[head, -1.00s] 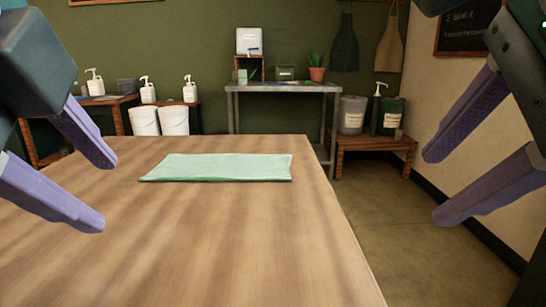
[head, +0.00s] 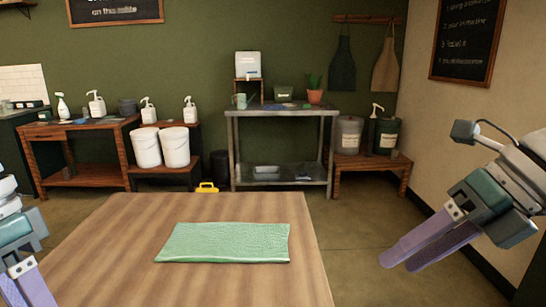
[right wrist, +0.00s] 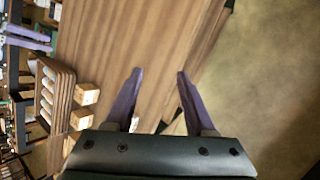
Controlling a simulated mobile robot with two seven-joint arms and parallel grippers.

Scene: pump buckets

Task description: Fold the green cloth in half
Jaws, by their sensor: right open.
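The green cloth (head: 225,243) lies flat on the wooden table (head: 110,232) in the head view. It is a wide four-sided piece with a thicker-looking front edge; I cannot tell how many layers it has. My right gripper (head: 398,263) is right of the table, apart from the cloth. Its purple fingers also show in the right wrist view (right wrist: 160,73), spread with nothing between them. My left gripper (head: 28,290) shows only in part at the lower left edge, away from the cloth; its fingertips are cut off.
Bare tabletop surrounds the cloth. A metal table (head: 280,183) stands at the back wall. White buckets (head: 175,147) stand on a low bench at the left. A wooden bench (head: 370,163) with lidded buckets is at the right. Open floor (head: 365,225) lies right of the table.

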